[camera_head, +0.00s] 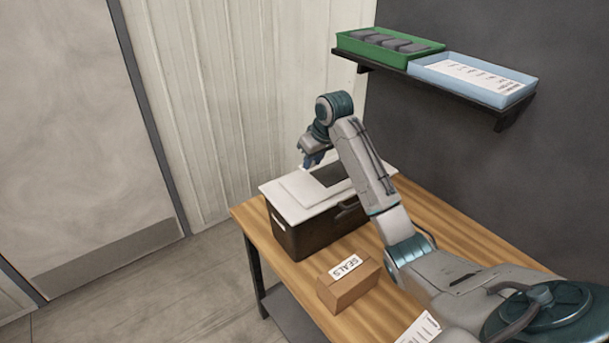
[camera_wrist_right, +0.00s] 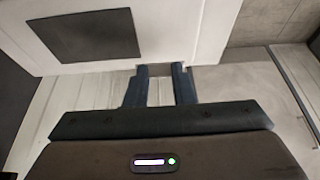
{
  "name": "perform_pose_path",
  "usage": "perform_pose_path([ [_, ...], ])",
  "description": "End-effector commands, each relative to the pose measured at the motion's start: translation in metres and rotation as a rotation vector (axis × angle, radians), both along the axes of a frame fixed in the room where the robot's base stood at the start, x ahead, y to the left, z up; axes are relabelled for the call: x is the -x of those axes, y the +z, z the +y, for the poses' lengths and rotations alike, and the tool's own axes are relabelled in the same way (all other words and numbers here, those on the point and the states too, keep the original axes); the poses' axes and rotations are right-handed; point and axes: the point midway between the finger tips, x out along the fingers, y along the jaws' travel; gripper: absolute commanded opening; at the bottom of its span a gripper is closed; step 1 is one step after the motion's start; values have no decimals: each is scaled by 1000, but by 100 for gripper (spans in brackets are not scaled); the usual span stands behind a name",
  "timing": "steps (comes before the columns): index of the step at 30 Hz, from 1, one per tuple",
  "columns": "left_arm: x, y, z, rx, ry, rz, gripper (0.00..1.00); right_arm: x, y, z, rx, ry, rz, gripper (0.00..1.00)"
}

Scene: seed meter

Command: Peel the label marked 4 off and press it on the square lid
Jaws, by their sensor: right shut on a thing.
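A white lid-like panel (camera_head: 296,196) lies on top of a dark box (camera_head: 308,237) on the table. It has a dark rectangular patch, which also shows on the white panel (camera_wrist_right: 165,22) in the right wrist view. My right gripper (camera_head: 313,160) is at the panel's far edge. In the right wrist view its two fingers (camera_wrist_right: 161,76) are shut on a narrow white piece at that edge; whether this belongs to the panel is unclear. A white printed sheet (camera_head: 422,329) lies at the table's near edge, partly out of frame. No label marked 4 is readable. My left gripper is not in view.
A cardboard box marked SEALS (camera_head: 349,283) stands on the wooden table (camera_head: 455,242) in front of the dark box. A wall shelf (camera_head: 468,91) holds a green tray (camera_head: 428,46) of dark blocks and a blue tray (camera_head: 515,96) with a printed white strip.

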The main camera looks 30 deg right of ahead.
Motion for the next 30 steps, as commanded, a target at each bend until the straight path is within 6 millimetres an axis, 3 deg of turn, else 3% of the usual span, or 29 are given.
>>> perform_pose_path([
  [5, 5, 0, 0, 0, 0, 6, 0, 0, 1, -4, 1, -37, 2, 9],
  [14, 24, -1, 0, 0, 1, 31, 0, 0, -30, -4, 0, -35, 4, 9],
  [21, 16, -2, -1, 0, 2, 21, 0, 0, -55, -4, 0, -33, 4, 9],
  [30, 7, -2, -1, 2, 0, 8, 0, 0, -67, -4, 1, -34, 2, 9],
])
